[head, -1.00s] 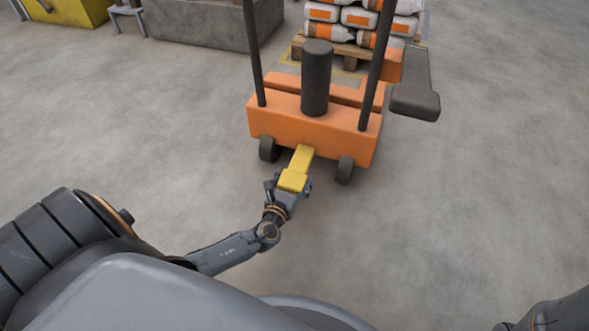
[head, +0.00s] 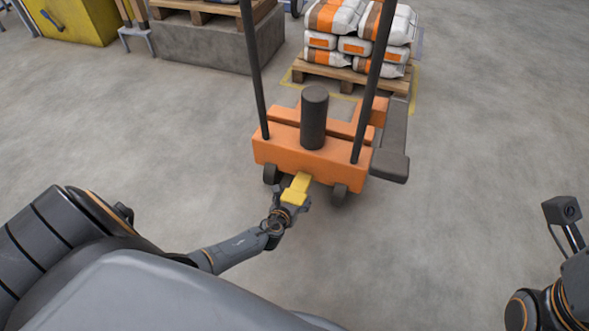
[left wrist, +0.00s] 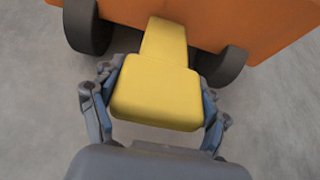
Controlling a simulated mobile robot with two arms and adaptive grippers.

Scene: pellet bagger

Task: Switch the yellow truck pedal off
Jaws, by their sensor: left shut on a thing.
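The yellow pedal (head: 297,190) juts out low from the back of the orange truck (head: 305,153), between its two dark wheels. In the left wrist view the pedal (left wrist: 158,92) fills the middle, with its wide pad toward me. My left gripper (head: 291,200) is shut on the pedal. Its fingers (left wrist: 158,105) lie on both sides of the pad in the left wrist view. My right arm shows at the lower right of the head view, but I cannot make out its fingers.
A pallet (head: 345,73) loaded with white and orange sacks (head: 340,44) stands behind the truck. A grey block (head: 222,42) and a yellow cabinet (head: 72,18) are at the back left. The truck's dark uprights rise in front of me. Floor on both sides is clear.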

